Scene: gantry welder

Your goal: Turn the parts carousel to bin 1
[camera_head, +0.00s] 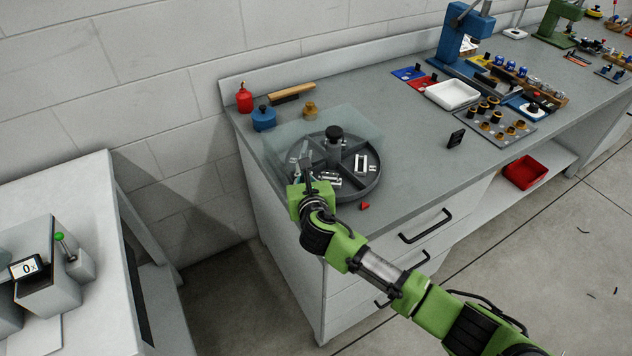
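The parts carousel (349,193) is a dark grey round tray with divided compartments and a black central knob (334,133). Silvery metal parts lie in some compartments, such as one block (361,164) right of the centre. No bin numbers are readable. A red pointer (365,206) lies on the bench at the carousel's front edge. My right gripper (304,160) is over the left part of the carousel, left of the knob. Its fingers are small and partly lost among the parts, so I cannot tell whether they are open or touching anything. My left gripper is not in view.
A clear pane (357,121) stands around the back of the carousel. A red bottle (244,99), a blue container (263,118), a brass piece (310,109) and a brush (291,93) are behind. A white tray (453,95) is at right. Bench between is mostly clear.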

